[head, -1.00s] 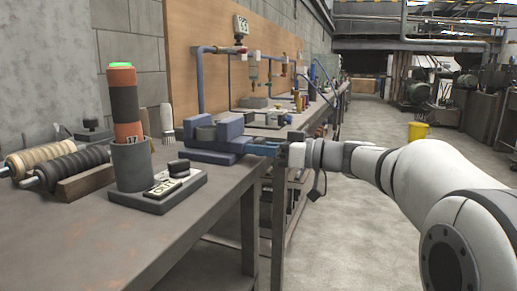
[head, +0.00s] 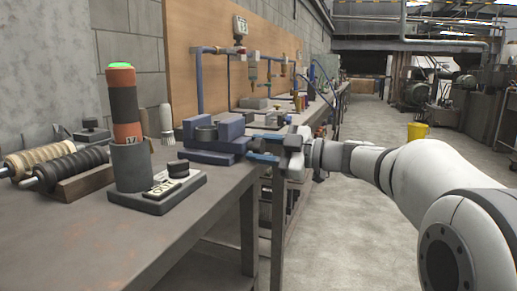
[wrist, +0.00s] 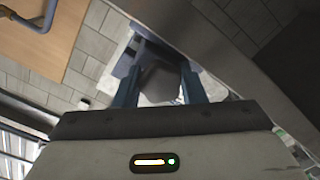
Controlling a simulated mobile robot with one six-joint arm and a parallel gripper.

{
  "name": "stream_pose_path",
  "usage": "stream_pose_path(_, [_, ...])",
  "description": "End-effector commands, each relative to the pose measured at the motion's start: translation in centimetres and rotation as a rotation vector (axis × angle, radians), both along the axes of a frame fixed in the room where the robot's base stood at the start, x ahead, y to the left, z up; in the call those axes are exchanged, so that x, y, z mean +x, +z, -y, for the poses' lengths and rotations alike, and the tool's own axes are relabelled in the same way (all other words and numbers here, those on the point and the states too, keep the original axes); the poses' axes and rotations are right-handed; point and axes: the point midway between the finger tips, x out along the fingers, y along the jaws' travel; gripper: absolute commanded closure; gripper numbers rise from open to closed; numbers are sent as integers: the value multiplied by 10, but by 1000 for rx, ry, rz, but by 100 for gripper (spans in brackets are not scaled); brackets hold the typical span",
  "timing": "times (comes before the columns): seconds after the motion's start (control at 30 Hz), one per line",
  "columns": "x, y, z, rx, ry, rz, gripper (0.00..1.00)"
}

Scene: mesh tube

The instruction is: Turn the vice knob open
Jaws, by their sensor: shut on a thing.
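My gripper (head: 257,150) is at the right end of the vice, reaching in from the right. In the wrist view, a dark grey knob (wrist: 160,84) sits between the two blue fingers of my gripper (wrist: 158,80), which is shut on it. In the head view the knob is mostly hidden by the fingers.
The workbench (head: 150,240) has a free front area. Coil rollers (head: 70,165) lie at left. The floor at right is open.

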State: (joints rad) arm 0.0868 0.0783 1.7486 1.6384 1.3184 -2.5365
Motion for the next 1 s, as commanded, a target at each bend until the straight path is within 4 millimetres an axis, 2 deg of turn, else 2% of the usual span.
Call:
stream_pose_path(0.3, [2, -1, 2, -31, -8, 82, 86])
stream_pose_path(0.77, [2, -1, 2, -35, -9, 93, 86])
stream_pose_path(0.8, [2, 0, 2, -35, -9, 93, 61])
stream_pose_path(1.0, [1, 0, 1, -34, -4, 93, 44])
